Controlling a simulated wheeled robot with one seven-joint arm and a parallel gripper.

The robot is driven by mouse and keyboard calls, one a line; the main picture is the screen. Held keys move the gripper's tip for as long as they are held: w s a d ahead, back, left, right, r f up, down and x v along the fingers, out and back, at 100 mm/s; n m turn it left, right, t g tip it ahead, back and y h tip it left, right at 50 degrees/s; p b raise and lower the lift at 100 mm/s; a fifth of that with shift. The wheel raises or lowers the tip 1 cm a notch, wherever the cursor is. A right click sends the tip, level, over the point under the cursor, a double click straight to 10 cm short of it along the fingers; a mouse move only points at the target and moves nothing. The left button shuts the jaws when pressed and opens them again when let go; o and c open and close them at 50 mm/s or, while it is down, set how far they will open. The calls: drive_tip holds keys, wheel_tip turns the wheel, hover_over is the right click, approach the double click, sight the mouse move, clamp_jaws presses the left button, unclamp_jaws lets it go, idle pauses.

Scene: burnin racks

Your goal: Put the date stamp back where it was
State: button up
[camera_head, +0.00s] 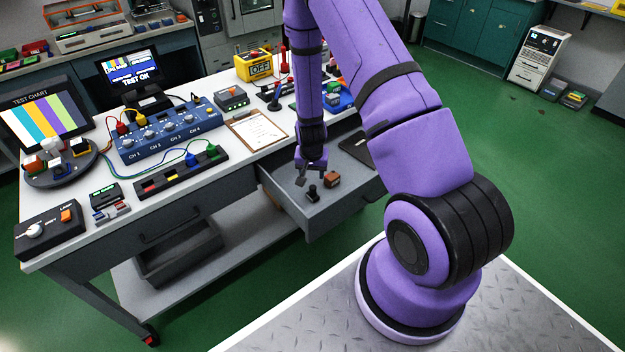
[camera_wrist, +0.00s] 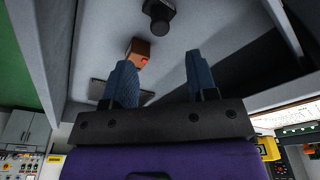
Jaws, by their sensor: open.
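The date stamp appears to be the small black knobbed piece (camera_head: 313,192) on the floor of the open drawer (camera_head: 292,209). It also shows at the top of the wrist view (camera_wrist: 158,16). A small brown block with a red spot (camera_head: 332,180) lies close by in the drawer, and in the wrist view (camera_wrist: 138,52) it is partly behind one finger. My gripper (camera_head: 307,176) is above the drawer, pointing down. In the wrist view my gripper (camera_wrist: 163,72) has its two blue fingers apart with nothing between them. Neither piece visibly touches the fingers.
A dark flat pad (camera_head: 357,149) lies at the drawer's right end. The worktop above holds a clipboard (camera_head: 258,130), a blue channel box (camera_head: 168,130), a black strip with coloured slots (camera_head: 180,174) and a yellow box (camera_head: 254,65). The drawer's front floor is mostly free.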

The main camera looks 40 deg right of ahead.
drive_tip(key=shift+s+a+r, duration=0.15)
drive_tip(key=shift+r, duration=1.15)
drive_tip(key=s+a+r+n+t+y, duration=0.15)
drive_tip(key=a+r, duration=0.25)
drive_tip(key=r, duration=1.1)
drive_tip(key=s+a+r+n+t, duration=0.1)
drive_tip(key=a+r+n, duration=0.15)
drive_tip(key=r, duration=1.25)
drive_tip(key=s+a+r+n, duration=0.2)
drive_tip(key=s+r, duration=0.6)
drive_tip(key=s, duration=0.3)
drive_tip(key=s+a+r+n+t, duration=0.1)
drive_tip(key=s+a+r+n, duration=0.1)
drive_tip(key=s+r, duration=0.7)
drive_tip(key=s+a, duration=0.1)
drive_tip(key=s, duration=0.1)
drive_tip(key=shift+s+r+n, duration=0.2)
drive_tip(key=shift+s+n, duration=0.1)
drive_tip(key=shift+s, duration=0.05)
drive_tip(key=shift+a+t, duration=0.1)
drive_tip(key=shift+t, duration=0.15)
